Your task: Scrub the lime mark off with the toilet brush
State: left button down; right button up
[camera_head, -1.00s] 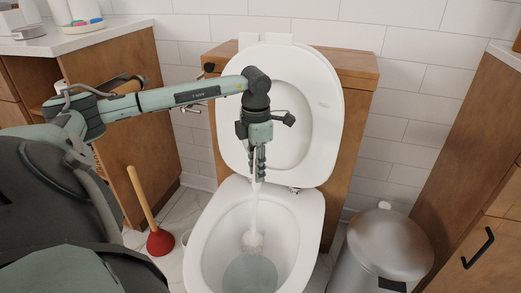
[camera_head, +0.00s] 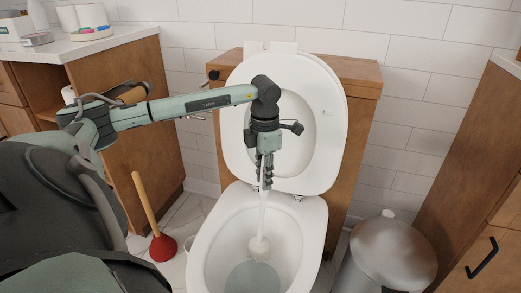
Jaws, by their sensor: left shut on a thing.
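The white toilet brush (camera_head: 261,222) hangs nearly upright from my left gripper (camera_head: 265,180), which is shut on its handle above the bowl. The brush head (camera_head: 259,247) is inside the toilet bowl (camera_head: 213,238), near its back wall and above the water (camera_head: 251,277). I cannot tell for sure whether the bristles touch the wall. The seat and lid (camera_head: 327,165) are raised and lean back. No lime mark can be made out; the brush head may hide it. My right gripper is not in view.
A red plunger (camera_head: 163,247) with a wooden handle stands left of the toilet. A metal pedal bin (camera_head: 392,252) stands to the right. Wooden cabinets (camera_head: 118,110) flank both sides. The raised lid is close behind my left gripper.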

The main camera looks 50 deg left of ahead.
pick_arm(q)
jog(key=shift+w+d, duration=0.35)
jog(key=shift+d, duration=0.15)
jog(key=shift+f, duration=0.2)
jog(key=shift+s+a+r, duration=0.15)
jog(key=shift+s+a, duration=0.2)
jog(key=shift+a, duration=0.2)
jog(key=shift+s+a, duration=0.25)
jog(key=shift+a, duration=0.15)
jog(key=shift+s+a+b, duration=0.3)
jog(key=shift+s+a, duration=0.05)
jog(key=shift+a, duration=0.3)
